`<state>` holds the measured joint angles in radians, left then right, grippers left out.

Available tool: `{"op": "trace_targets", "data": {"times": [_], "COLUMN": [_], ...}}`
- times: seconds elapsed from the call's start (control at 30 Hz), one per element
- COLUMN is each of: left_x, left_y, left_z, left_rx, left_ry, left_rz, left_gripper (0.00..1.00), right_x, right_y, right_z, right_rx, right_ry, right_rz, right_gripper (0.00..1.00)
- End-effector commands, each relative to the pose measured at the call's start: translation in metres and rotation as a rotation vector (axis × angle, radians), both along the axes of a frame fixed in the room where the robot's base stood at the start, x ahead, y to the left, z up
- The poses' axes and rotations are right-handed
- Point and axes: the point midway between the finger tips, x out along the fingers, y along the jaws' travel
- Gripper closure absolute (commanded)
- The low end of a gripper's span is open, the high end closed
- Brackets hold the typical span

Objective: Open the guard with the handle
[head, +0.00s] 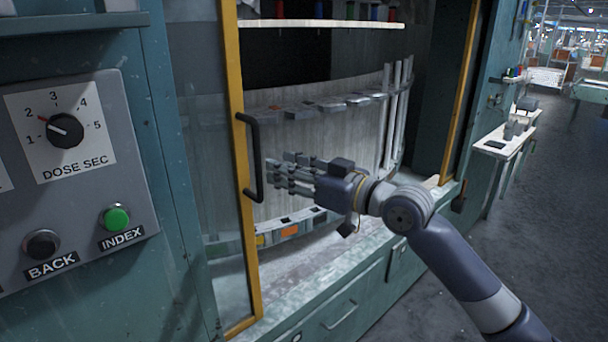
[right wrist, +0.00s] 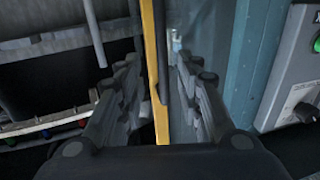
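The guard has a tall yellow edge frame (head: 238,170) with a black upright bar handle (head: 254,158) fixed to it. A hazy pane lies left of this frame; I cannot tell whether clear glass also spans to its right. My right gripper (head: 276,172) is open and empty just right of the handle, its fingers pointing left toward it. In the right wrist view my fingers (right wrist: 161,92) stand apart, and the yellow frame and the dark handle (right wrist: 158,55) appear in the gap between them. Contact is not visible. My left gripper is out of view.
A grey control panel (head: 75,185) with a dose dial and the BACK and INDEX buttons is at the left. Inside the machine are a curved metal drum (head: 325,130) and a shelf (head: 325,23) with coloured items. A second yellow post (head: 461,90) stands at the right. Open floor lies farther right.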

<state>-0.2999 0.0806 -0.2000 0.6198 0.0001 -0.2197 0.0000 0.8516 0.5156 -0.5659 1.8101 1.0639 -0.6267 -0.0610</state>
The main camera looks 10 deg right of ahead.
Motion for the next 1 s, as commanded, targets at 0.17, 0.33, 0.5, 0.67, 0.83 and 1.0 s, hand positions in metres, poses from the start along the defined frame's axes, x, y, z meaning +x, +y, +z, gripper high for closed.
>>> {"op": "trace_targets", "data": {"times": [0.17, 0.33, 0.5, 0.67, 0.83, 1.0], "left_x": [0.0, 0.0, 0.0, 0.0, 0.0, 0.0], "left_y": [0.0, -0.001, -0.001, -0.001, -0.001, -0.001], "left_z": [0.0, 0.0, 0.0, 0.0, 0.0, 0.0], "left_rx": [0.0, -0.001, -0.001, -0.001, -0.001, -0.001], "left_ry": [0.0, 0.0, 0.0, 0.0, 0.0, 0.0], "left_rz": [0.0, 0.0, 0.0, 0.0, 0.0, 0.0], "left_gripper": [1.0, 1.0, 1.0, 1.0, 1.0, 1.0], "right_x": [-0.02, -0.029, -0.031, -0.03, -0.009, 0.035], "right_y": [-0.023, -0.032, -0.033, -0.033, -0.045, -0.083], "right_z": [-0.001, -0.001, 0.0, 0.0, -0.03, -0.126], "right_rx": [-0.002, 0.0, 0.001, 0.001, 0.01, 0.012], "right_ry": [0.001, 0.0, 0.0, 0.001, 0.045, 0.167], "right_rz": [-0.002, 0.0, 0.001, 0.0, -0.053, -0.206], "right_gripper": [0.67, 0.67, 0.67, 0.67, 0.67, 0.67]}}
